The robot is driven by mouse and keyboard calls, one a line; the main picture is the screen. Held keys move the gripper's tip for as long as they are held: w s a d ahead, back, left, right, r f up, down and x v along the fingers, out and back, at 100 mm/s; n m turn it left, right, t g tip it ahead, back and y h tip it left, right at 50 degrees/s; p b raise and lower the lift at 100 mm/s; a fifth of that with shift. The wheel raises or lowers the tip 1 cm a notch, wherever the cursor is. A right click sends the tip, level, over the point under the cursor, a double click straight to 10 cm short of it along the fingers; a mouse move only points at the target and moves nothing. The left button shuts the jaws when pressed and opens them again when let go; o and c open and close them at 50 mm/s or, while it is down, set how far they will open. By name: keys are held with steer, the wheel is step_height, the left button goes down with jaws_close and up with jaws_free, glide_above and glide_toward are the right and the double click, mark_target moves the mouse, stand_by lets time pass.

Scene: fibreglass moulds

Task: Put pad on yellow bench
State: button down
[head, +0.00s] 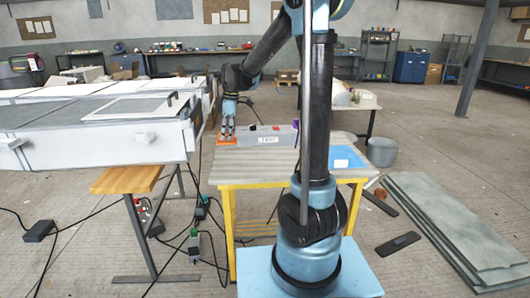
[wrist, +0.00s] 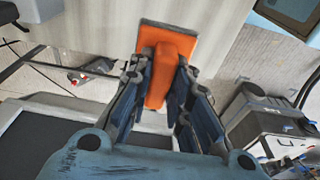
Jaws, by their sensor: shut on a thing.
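The orange pad (head: 227,142) is at the far left corner of the yellow bench, which has a grey top (head: 255,168) and yellow legs. In the wrist view the pad (wrist: 168,38) shows a flat plate and a raised orange grip. My gripper (head: 228,128) points down over it. In the wrist view its fingers (wrist: 160,95) are closed around the grip from both sides. The bench top (wrist: 215,35) lies behind the plate. I cannot tell whether the pad touches it.
A grey box-like tool (head: 268,135) stands right of the pad. A blue sheet with white paper (head: 341,163) lies at the bench's right. A large white-sided mould (head: 140,142) stands close on the left. The bench's front left is clear. Cables lie on the floor.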

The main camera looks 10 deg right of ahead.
mark_target(226, 143)
steer(key=f, duration=0.4)
steer(key=shift+a+f, duration=0.35)
steer(key=shift+s+f, duration=0.1)
steer(key=shift+f, duration=2.15)
steer(key=shift+f, duration=0.1)
steer(key=c, duration=1.5)
jaws_free()
